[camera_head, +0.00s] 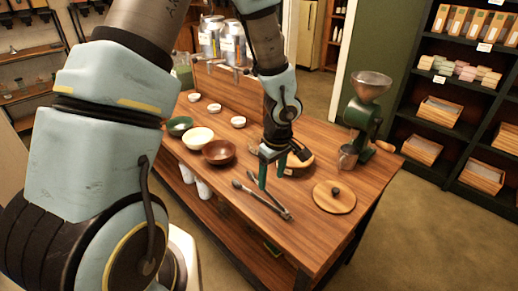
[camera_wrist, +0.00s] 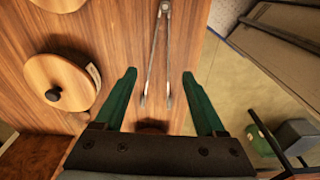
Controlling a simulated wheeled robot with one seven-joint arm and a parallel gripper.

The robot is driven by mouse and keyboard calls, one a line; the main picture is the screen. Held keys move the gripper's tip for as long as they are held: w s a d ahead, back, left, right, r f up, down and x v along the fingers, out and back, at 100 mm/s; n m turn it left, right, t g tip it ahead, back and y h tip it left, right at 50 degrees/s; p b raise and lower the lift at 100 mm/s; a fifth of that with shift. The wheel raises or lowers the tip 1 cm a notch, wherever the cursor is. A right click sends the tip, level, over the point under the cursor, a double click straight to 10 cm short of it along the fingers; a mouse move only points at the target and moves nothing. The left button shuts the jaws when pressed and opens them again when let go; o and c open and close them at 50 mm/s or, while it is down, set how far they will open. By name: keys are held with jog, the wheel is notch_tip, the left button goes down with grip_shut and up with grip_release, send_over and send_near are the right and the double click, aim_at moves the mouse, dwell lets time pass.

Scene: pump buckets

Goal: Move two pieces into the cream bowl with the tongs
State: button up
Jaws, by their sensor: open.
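The metal tongs (camera_head: 268,202) lie on the wooden table near its front edge, arms spread and joined end toward the lower right. In the wrist view the tongs (camera_wrist: 154,55) show between my fingers, joined end at the top. My gripper (camera_head: 272,183) is open and empty, with green fingers pointing down just behind the tongs; it also shows in the wrist view (camera_wrist: 158,75). The cream bowl (camera_head: 198,138) stands to the left, between a green bowl (camera_head: 179,126) and a brown bowl (camera_head: 219,152). A round wooden container (camera_head: 307,163) with dark contents is partly hidden behind my gripper; its pieces are unclear.
A round wooden lid (camera_head: 334,201) with a dark knob lies right of the tongs. A green grinder (camera_head: 362,112) and a metal cup (camera_head: 347,158) stand at the right. Small white bowls (camera_head: 238,122) and metal pump buckets (camera_head: 232,45) are farther back.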

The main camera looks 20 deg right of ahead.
aim_at(268, 196)
jog(key=shift+a, duration=0.1)
jog(key=shift+f, duration=0.1)
jog(key=f+b, duration=0.2)
jog(key=f, duration=0.1)
jog(key=f+b, duration=0.6)
jog(key=shift+w+a, duration=0.15)
jog(key=shift+w, duration=0.25)
jog(key=shift+r, duration=0.1)
jog(key=shift+c, duration=0.2)
jog(key=c, duration=0.7)
jog(key=shift+o, duration=0.2)
notch_tip(268, 196, up, 12)
jog(key=p, duration=0.9)
